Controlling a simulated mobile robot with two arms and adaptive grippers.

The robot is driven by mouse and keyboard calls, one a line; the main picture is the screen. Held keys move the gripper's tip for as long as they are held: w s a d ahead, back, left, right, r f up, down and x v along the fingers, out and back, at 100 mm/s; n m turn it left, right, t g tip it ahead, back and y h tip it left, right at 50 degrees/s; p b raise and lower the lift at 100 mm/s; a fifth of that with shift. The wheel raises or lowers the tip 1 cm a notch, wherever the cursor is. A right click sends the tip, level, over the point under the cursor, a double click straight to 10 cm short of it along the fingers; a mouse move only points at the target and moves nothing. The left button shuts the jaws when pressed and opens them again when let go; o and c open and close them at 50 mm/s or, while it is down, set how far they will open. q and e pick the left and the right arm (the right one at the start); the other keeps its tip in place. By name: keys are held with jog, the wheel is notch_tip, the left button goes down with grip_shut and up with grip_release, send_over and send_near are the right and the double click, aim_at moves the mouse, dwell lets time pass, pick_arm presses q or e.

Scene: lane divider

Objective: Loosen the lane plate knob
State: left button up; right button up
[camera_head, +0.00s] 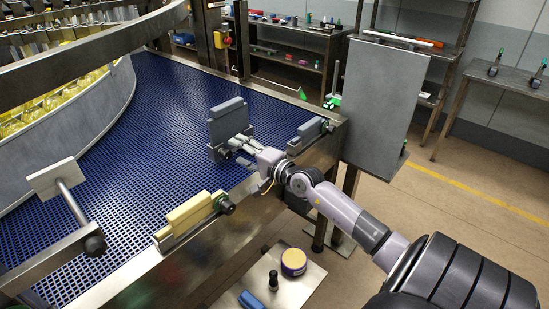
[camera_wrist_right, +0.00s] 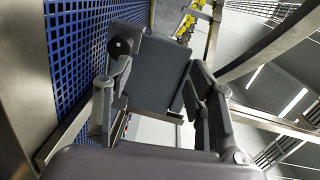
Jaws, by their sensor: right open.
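A grey upright lane plate (camera_head: 227,118) stands over the blue mesh conveyor in the head view. My right gripper (camera_head: 236,147) is open at its near side, low by its base. In the right wrist view, the grey plate (camera_wrist_right: 158,72) shows beyond and between the spread fingers of the right gripper (camera_wrist_right: 158,85). A round black knob (camera_wrist_right: 122,44) shows by the plate's left edge, close to the left finger. I cannot tell whether a finger touches it. In the head view the gripper hides this part. My left gripper is not in view.
The conveyor's steel side rail (camera_head: 150,264) runs below my right arm. A yellow guide block (camera_head: 190,212) with a dark knob (camera_head: 227,206) and a grey guide block (camera_head: 307,132) sit along it. A low stand (camera_head: 300,292) holds a yellow-lidded jar (camera_head: 293,262).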

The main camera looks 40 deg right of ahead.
jog(key=s+b, duration=0.1)
jog(key=s, duration=1.1)
jog(key=shift+d, duration=0.45)
jog(key=shift+f, duration=0.1)
dwell(0.7)
